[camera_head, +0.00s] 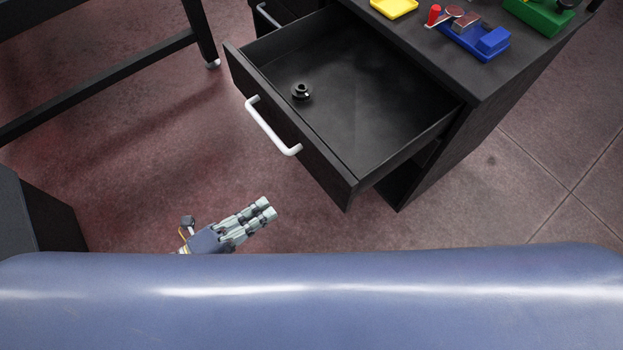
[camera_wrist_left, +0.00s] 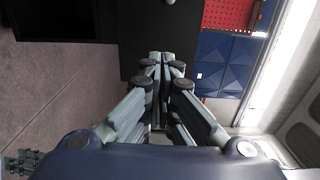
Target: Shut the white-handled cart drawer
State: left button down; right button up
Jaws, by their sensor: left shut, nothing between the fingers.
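The black cart drawer (camera_head: 340,100) stands pulled out from the dark cart (camera_head: 489,94) in the head view. Its white bar handle (camera_head: 270,128) is on the front panel, facing the lower left. A small round black part (camera_head: 301,91) lies on the drawer floor. My left gripper (camera_head: 268,209) is below the handle in the picture, apart from the drawer front, with its fingers together and empty. In the left wrist view its fingers (camera_wrist_left: 162,62) meet in front of a dark surface; I cannot tell which part that is.
On the cart top are a yellow tray (camera_head: 394,7), a blue holder (camera_head: 474,41) with a red piece, and a green block (camera_head: 540,15). A dark table frame (camera_head: 100,86) stands at the upper left. Open floor lies in front of the drawer.

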aim_at(321, 171)
pick_arm(q)
jog(key=b+x, duration=0.1)
jog(key=x, duration=1.1)
jog(key=shift+w+d+f, duration=0.1)
jog(key=shift+w+d, duration=0.25)
jog(key=shift+d, duration=0.05)
